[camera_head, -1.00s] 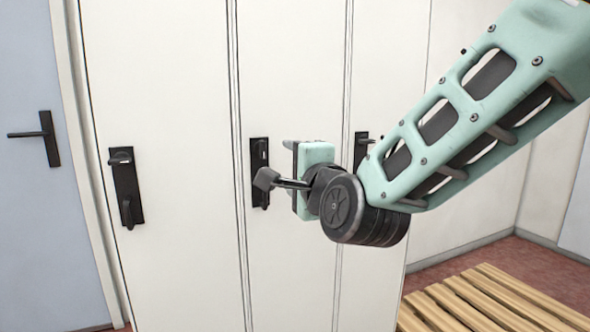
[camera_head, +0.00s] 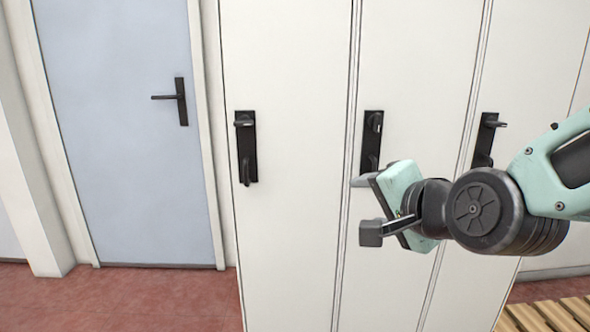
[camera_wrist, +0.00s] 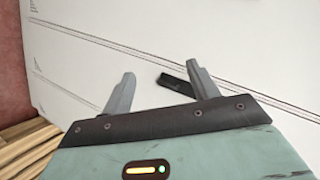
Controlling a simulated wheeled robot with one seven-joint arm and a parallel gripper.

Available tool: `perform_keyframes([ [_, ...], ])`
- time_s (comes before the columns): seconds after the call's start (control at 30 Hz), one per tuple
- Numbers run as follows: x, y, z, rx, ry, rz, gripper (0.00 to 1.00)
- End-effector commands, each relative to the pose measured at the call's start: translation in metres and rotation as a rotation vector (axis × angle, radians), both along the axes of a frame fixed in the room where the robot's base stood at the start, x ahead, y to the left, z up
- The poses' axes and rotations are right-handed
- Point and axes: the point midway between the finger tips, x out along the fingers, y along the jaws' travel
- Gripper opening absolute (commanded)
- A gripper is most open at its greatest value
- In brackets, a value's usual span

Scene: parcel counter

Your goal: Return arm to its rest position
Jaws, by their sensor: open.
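My gripper (camera_head: 362,207) is open and empty, in front of the white lockers (camera_head: 290,250) in the head view. In the wrist view its two fingers (camera_wrist: 162,88) stand apart, with nothing between them but a locker front and part of a dark handle (camera_wrist: 177,85) near the right finger. My arm reaches in from the right edge of the head view. The middle locker handle (camera_head: 372,140) is just behind my gripper, and I cannot tell the exact gap between them.
Another black handle (camera_head: 245,148) is on the left locker, and one (camera_head: 487,140) is on the right locker. A blue door (camera_head: 125,130) stands at the left. A slatted wooden bench (camera_head: 550,316) is at the lower right. Red floor (camera_head: 130,300) is clear at the lower left.

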Motion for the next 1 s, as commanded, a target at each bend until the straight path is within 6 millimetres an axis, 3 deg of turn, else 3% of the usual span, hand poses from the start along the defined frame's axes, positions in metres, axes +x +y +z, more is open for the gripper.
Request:
perform_keyframes([
  [0.1,-0.043,0.028,-0.045,-0.273,0.161,0.277,0.6],
  [0.2,-0.085,0.036,-0.078,-0.496,0.275,0.527,0.6],
  [0.4,-0.156,0.024,-0.115,-0.829,0.437,0.958,0.6],
  [0.57,-0.199,0.003,-0.126,-1.017,0.533,1.25,0.6],
  [0.63,-0.216,-0.007,-0.128,-1.085,0.573,1.373,0.6],
  [0.7,-0.215,-0.008,-0.104,-1.085,0.571,1.37,0.6],
  [1.0,-0.214,-0.007,-0.036,-1.079,0.572,1.362,0.6],
])
